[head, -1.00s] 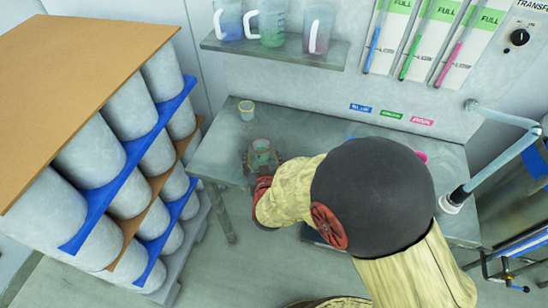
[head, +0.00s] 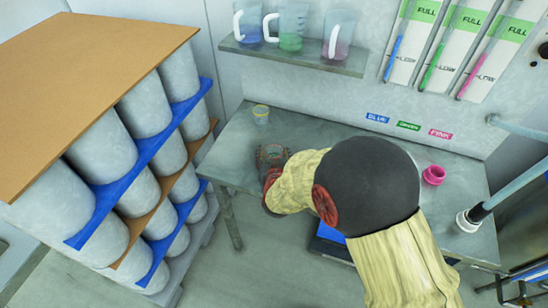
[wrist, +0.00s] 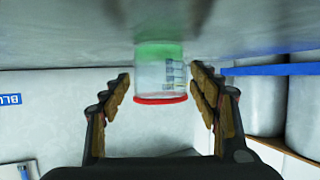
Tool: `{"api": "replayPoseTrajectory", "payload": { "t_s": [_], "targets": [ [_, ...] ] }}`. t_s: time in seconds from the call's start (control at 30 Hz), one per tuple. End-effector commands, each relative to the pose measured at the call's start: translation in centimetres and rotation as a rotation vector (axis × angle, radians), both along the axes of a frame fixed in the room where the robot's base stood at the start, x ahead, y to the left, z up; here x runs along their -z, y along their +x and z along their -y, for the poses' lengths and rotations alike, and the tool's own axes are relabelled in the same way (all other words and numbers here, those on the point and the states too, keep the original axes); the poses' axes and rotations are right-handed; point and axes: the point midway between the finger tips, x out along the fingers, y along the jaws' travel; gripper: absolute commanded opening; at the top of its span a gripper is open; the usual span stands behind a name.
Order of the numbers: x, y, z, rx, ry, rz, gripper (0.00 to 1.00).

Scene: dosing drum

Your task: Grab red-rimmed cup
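The red-rimmed cup (wrist: 160,80) is a clear cup with a red rim, dark markings on its side and green at its base. It appears upside down in the wrist view, between the two fingers of my gripper (wrist: 160,92). A narrow gap shows between the cup and each finger, so my gripper is open around it. In the head view the cup (head: 273,151) stands on the grey table, and my gripper (head: 272,160) reaches it from the front right. My arm hides part of the table.
A pink container (head: 433,175) is at the right, and a blue device (head: 330,234) is partly hidden below my arm. Jugs stand on a wall shelf (head: 300,58). Stacked drums (head: 100,150) are at the left.

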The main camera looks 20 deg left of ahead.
Motion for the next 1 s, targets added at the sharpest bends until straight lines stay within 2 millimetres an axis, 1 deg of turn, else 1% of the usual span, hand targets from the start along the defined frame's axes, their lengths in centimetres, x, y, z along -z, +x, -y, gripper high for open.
{"api": "replayPoseTrajectory", "payload": {
  "t_s": [0.07, 0.73, 1.0],
  "targets": [
    [0.01, -0.01, 0.0, 0.0, 0.0, 0.0, 0.55],
    [0.0, -0.02, 0.0, 0.0, 0.0, 0.0, 0.17],
    [-0.05, -0.01, -0.01, 0.0, 0.0, 0.0, 0.16]
  ]
}}
